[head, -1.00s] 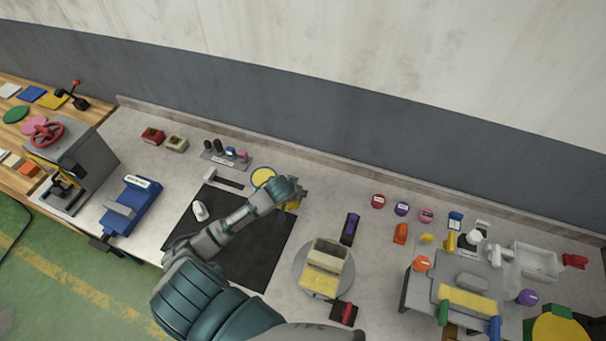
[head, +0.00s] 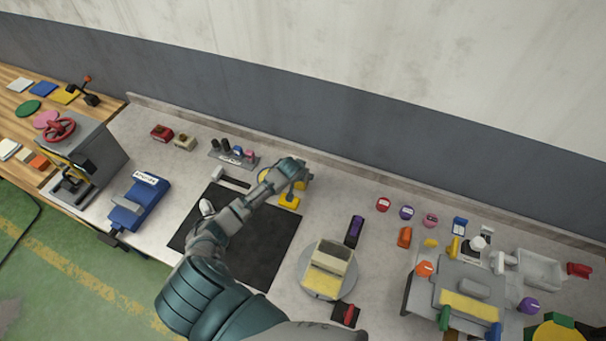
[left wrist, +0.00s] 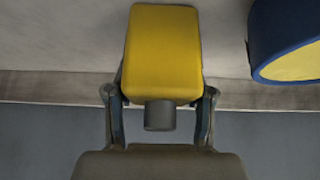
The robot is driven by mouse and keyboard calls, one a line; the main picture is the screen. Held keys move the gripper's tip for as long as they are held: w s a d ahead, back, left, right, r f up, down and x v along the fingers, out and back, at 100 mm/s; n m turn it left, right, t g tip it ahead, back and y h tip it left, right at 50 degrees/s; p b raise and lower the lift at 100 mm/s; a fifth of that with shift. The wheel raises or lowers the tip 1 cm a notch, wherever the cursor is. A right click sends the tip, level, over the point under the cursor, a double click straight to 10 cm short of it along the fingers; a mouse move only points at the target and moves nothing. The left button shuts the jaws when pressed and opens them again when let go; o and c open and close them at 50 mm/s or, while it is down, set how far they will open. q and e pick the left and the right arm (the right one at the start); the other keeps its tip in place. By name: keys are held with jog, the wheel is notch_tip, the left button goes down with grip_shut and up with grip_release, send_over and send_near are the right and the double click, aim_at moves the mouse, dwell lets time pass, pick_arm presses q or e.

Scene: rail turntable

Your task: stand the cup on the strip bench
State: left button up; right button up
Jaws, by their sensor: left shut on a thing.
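My left gripper (head: 298,181) is at the back of the grey bench (head: 335,190), past the black mat. It is shut on a yellow block-like thing (head: 289,202) with a short dark grey cylinder. In the left wrist view the yellow thing (left wrist: 163,52) sits between the fingers (left wrist: 160,110). Whether it touches the bench is unclear. I cannot pick out a cup for certain; a small white object (head: 206,208) lies on the mat. Which surface is the strip bench is not clear. My right gripper is not in view.
A blue-rimmed yellow round thing (left wrist: 288,38) is beside the held thing. A turntable (head: 350,288) carries a beige box (head: 335,257). A blue vise (head: 140,205) is at left. Many small coloured parts crowd the right. The black mat (head: 255,245) is mostly clear.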

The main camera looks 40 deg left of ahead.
pick_arm(q)
jog(key=o, duration=1.3)
jog(key=shift+a, duration=0.1)
jog(key=shift+c, duration=0.2)
jog(key=shift+s+r, duration=0.1)
jog(key=shift+r, duration=0.05)
jog(key=v, duration=1.1)
jog(key=shift+s+r, duration=0.2)
jog(key=shift+r, duration=0.1)
jog(key=shift+s, duration=0.1)
